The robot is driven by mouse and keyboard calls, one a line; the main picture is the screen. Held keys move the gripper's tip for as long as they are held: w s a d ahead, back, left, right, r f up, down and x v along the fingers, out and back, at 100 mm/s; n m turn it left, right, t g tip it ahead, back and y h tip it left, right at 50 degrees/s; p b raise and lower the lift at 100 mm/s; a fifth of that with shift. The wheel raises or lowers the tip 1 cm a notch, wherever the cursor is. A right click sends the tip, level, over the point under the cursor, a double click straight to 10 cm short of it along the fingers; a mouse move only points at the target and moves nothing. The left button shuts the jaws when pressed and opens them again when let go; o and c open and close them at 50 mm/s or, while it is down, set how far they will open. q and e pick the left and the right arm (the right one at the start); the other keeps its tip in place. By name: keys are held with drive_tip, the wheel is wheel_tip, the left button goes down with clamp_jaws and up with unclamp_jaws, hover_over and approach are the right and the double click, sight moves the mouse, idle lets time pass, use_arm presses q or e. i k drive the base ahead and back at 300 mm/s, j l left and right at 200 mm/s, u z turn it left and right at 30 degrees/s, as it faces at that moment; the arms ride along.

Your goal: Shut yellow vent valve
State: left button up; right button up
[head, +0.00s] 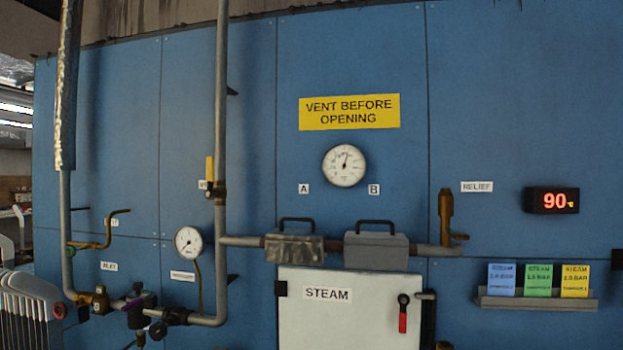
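The yellow vent valve handle (210,168) stands upright beside the tall grey vertical pipe (221,110), left of centre in the head view. It runs parallel to the pipe, above a brass valve body (216,190). A small white label (203,184) sits just left of the valve, partly hidden by it. Neither of my grippers can be made out in this view, and nothing is seen touching the handle.
A blue panel wall (470,110) fills the view. A pale ribbed object (28,308) stands at lower left.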

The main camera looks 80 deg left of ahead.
sight(209, 193)
drive_tip(key=u, duration=3.4)
drive_tip(key=i+j, duration=0.15)
drive_tip(key=j, duration=0.25)
drive_tip(key=i+j+z, duration=0.1)
drive_tip(key=j, duration=0.3)
drive_tip(key=i+j, duration=0.2)
drive_tip(key=j, duration=0.2)
drive_tip(key=i+j, duration=0.15)
drive_tip(key=j, duration=0.25)
drive_tip(key=i+j+z, duration=0.1)
drive_tip(key=j, duration=0.3)
drive_tip(key=i+j, duration=0.15)
drive_tip(key=j, duration=0.3)
drive_tip(key=i+j+z, duration=0.1)
drive_tip(key=j, duration=0.3)
